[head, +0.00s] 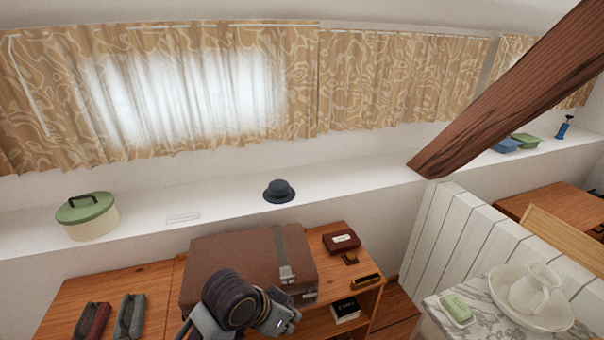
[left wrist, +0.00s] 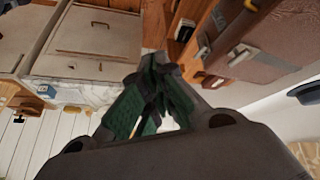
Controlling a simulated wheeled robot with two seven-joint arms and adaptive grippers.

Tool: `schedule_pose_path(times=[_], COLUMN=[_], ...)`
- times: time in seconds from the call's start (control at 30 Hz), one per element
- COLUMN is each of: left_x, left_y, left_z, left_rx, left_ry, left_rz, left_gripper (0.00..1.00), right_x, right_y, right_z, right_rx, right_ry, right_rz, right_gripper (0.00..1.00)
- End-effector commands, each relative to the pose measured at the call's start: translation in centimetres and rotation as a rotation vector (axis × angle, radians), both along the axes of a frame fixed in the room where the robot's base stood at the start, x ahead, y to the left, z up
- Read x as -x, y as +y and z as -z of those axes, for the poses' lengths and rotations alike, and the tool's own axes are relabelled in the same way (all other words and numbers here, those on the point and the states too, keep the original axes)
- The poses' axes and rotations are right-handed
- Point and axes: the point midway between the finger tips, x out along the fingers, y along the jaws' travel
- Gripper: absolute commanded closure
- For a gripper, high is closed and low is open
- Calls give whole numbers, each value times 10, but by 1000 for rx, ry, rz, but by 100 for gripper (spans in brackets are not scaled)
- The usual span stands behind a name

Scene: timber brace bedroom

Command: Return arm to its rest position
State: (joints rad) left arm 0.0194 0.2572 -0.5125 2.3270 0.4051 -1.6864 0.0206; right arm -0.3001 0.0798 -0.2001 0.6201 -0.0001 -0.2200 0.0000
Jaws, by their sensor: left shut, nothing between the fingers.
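My left gripper (head: 282,318) shows at the bottom of the head view, in front of the brown suitcase (head: 245,258) on the wooden desk. Part of my dark wrist overlaps the suitcase's lower front in the picture. In the left wrist view the gripper's green-padded fingers (left wrist: 152,92) are together with nothing held between them. The suitcase also shows in the left wrist view (left wrist: 262,30), at the upper right. I cannot tell whether the gripper touches the suitcase. My right gripper is in neither view.
A dark hat (head: 279,191) and a green-lidded round box (head: 88,217) stand on the white ledge. A slanted timber brace (head: 510,90) crosses the right side. A marble-topped washstand (head: 478,318) holds a pitcher (head: 536,288) in a basin. Two dark-handled items lie on the desk's left.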

Motion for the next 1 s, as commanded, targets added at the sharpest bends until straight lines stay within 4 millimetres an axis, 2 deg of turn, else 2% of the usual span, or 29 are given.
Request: schedule_pose_path(times=[0.43,0.8,1.0], left_x=[16,46,61], left_y=[65,132,159], left_z=[40,75,87], left_rx=[-24,-107,-151], left_ry=[43,86,102], left_rz=[-238,-427,-493], left_gripper=[100,100,100], right_x=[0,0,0], right_y=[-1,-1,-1], right_z=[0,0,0], right_rx=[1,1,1], right_ry=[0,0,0], right_rz=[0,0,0], right_gripper=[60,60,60])
